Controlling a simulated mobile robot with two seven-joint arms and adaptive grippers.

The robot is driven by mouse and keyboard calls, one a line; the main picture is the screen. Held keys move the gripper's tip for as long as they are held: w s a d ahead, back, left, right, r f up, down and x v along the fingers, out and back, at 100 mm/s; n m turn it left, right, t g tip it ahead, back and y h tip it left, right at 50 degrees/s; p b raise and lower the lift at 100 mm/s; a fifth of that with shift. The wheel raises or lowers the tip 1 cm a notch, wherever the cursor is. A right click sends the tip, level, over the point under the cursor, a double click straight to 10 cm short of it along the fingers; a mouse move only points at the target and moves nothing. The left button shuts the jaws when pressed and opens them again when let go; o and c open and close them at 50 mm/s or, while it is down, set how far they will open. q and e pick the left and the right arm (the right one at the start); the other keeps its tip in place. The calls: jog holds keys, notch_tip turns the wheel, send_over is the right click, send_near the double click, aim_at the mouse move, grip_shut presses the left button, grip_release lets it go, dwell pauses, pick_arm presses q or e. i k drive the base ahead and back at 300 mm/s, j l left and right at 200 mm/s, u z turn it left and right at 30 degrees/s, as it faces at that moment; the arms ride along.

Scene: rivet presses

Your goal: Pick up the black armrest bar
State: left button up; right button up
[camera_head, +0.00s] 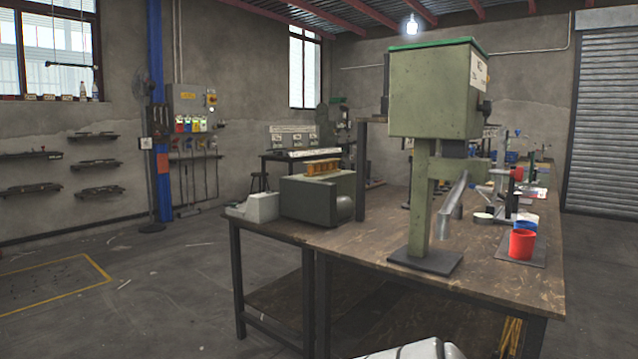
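I cannot single out a black armrest bar for certain. Several dark bar-like pieces sit on wall racks at the left, among them an upper left rack (30,154), a lower left rack (31,188) and a right rack (100,163). They are too small to tell whether one is the armrest bar. A green rivet press (433,90) stands on the wooden workbench (350,244), with a metal bar (452,207) slanting down beside its post. Neither gripper shows.
A red cup (522,244) stands at the bench's right side. A dark green machine (318,198) and a pale grey box (254,207) stand at its left end. A blue column (160,110) rises by the wall. The floor at left is open, with a yellow-marked area (95,262).

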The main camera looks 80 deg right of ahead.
aim_at(510, 213)
jog(key=z, duration=1.8)
